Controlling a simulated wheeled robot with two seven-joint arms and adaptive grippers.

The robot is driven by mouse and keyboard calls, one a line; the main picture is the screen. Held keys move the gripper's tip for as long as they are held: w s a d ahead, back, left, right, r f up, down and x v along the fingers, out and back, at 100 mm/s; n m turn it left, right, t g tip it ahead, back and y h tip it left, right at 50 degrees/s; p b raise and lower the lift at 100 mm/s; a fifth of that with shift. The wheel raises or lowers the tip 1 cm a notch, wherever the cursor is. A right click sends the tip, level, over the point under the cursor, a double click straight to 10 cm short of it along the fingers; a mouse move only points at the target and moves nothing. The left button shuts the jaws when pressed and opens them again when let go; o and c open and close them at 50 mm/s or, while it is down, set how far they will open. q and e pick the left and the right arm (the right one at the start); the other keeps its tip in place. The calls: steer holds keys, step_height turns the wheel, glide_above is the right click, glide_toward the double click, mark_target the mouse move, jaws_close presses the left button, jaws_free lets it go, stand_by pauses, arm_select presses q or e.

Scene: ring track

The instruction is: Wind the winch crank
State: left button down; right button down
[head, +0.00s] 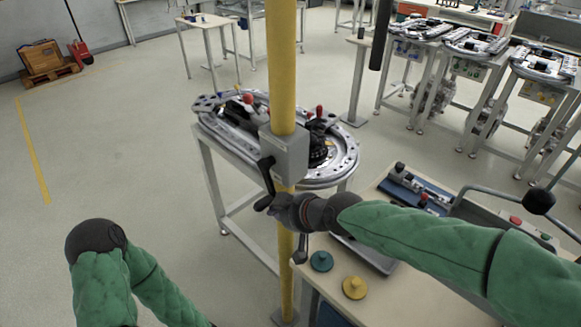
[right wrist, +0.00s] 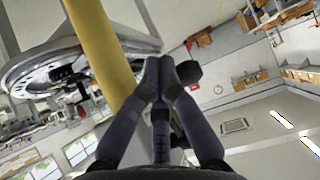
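The winch is a grey box (head: 285,152) on a yellow post. Its dark crank arm (head: 266,173) hangs down from the box's left side, with the dark handle knob (head: 262,203) at its lower end. My right gripper (head: 275,204) is at this lower end, its fingers closed at the handle. In the right wrist view the fingers (right wrist: 160,72) meet in a V, with the handle's dark round end (right wrist: 188,72) just beyond them; the fingers hide most of the grip. My left arm is bent at the lower left; its gripper is outside the picture.
A ring track table (head: 338,172) stands behind the yellow post (head: 282,60). At the right, a bench (head: 318,281) carries a teal disc (head: 321,261), a yellow disc (head: 354,287) and a black-knobbed lever (head: 539,201).

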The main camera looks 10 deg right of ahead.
steer(key=shift+w+a+f, duration=0.3)
steer(key=shift+w+a, duration=0.1)
steer(key=shift+w, duration=0.15)
steer(key=shift+r, duration=0.15)
